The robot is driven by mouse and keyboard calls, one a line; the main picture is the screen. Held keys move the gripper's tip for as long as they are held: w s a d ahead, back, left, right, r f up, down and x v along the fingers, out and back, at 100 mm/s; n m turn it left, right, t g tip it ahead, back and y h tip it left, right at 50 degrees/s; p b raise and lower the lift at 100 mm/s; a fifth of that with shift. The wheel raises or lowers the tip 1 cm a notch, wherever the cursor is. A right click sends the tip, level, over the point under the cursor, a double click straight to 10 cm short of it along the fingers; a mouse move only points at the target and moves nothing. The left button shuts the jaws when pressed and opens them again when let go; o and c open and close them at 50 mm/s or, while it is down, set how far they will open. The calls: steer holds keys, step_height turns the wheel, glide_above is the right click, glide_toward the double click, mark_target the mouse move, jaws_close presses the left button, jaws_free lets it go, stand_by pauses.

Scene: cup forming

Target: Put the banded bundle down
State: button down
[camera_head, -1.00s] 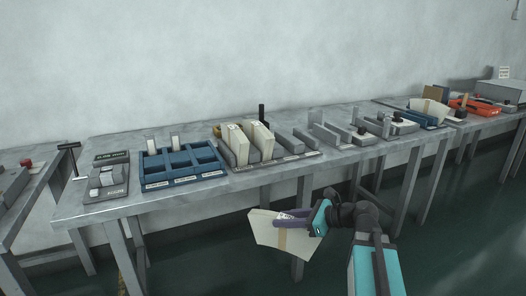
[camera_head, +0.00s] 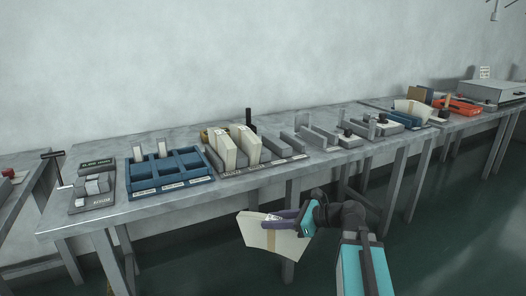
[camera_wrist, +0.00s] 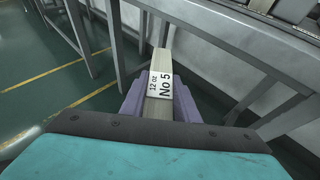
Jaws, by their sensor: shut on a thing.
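The banded bundle (camera_head: 270,240) is a stack of cream, fan-shaped sheets with a tan band around it. My gripper (camera_head: 284,218), with purple fingers, is shut on it and holds it in the air in front of the long grey table, below the tabletop. In the wrist view the bundle (camera_wrist: 160,62) shows edge-on between the purple fingers (camera_wrist: 158,98), with a white label reading "12 oz No 5". The lower part of the bundle is hidden by my gripper in that view.
On the grey table (camera_head: 150,208) stand a blue compartment tray (camera_head: 170,187), a rack with cream bundles (camera_head: 240,147), and several grey fixtures (camera_head: 318,137). Farther right are another cream bundle (camera_head: 412,106) and an orange case (camera_head: 457,106). Table legs stand near the held bundle.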

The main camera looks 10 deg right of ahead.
step_height(320, 180, up, 30)
steer(key=a+p, duration=0.2)
steer(key=p, duration=3.5)
steer(key=shift+r, duration=0.25)
steer(key=shift+w, duration=0.1)
